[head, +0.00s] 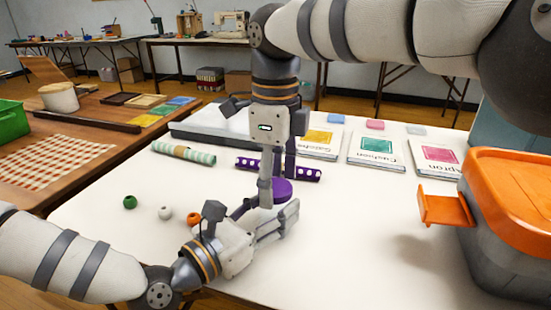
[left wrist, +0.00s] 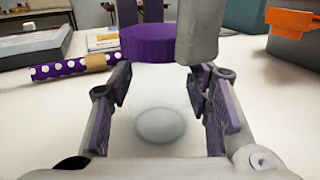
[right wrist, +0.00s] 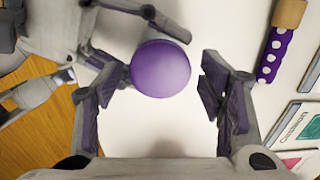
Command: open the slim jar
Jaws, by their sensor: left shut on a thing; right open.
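The slim jar has a see-through body (left wrist: 160,112) and a round purple lid (head: 283,190). My left gripper (head: 278,222) is shut on the jar's body from the side, and the jar stands upright between its fingers in the left wrist view. My right gripper (head: 278,180) points down over the jar and is open. In the right wrist view the lid (right wrist: 160,68) lies between the right gripper's spread fingers, with a gap on the right. The lid sits on the jar. In the head view the fingers hide most of the body.
A purple dotted roll (head: 300,173) and a green striped roll (head: 183,152) lie behind. Small balls, green (head: 129,202), white (head: 165,212) and orange (head: 193,218), lie to the left. An orange-lidded grey bin (head: 510,245) stands at right. Pattern booklets (head: 376,150) lie at the back.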

